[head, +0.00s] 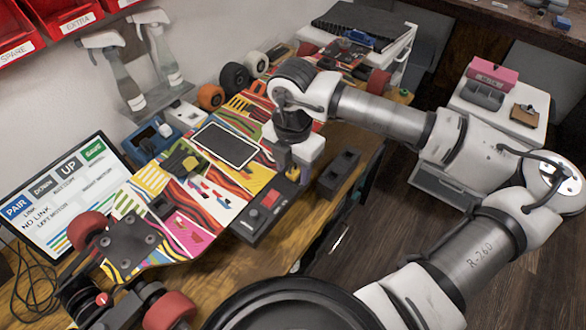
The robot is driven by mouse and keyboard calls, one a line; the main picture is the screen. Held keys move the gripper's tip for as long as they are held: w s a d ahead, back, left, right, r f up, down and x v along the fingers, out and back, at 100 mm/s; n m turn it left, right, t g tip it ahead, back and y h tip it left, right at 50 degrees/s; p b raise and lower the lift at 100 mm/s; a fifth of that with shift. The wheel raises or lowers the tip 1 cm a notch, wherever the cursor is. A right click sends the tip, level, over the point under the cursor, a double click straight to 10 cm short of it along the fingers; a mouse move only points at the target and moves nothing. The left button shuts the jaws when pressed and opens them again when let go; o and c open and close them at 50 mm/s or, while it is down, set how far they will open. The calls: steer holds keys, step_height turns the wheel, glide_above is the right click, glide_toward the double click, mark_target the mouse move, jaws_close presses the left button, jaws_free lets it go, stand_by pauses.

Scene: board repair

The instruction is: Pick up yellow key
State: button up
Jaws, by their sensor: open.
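A small yellow piece (293,174), which looks like the yellow key, shows at the far end of a black control box with a red button (270,198). My gripper (287,168) points down just above and beside this piece, at the near edge of the patterned skateboard deck. Its jaws are open, but the fingers are small and partly hidden by the white gripper body. I cannot tell whether they touch the yellow piece. A dark item with yellow on it (188,164) lies on the deck to the left.
The skateboard deck (150,230) with red wheels lies along the wooden bench. A dark flat panel (225,145) lies on it. A black block (339,174) stands right of my gripper. A monitor (62,200), spray bottles (118,78) and red bins (68,14) line the left.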

mark_target(293, 164)
jaws_close()
step_height(293, 164, up, 20)
steer(key=b, duration=0.3)
stand_by(0.5)
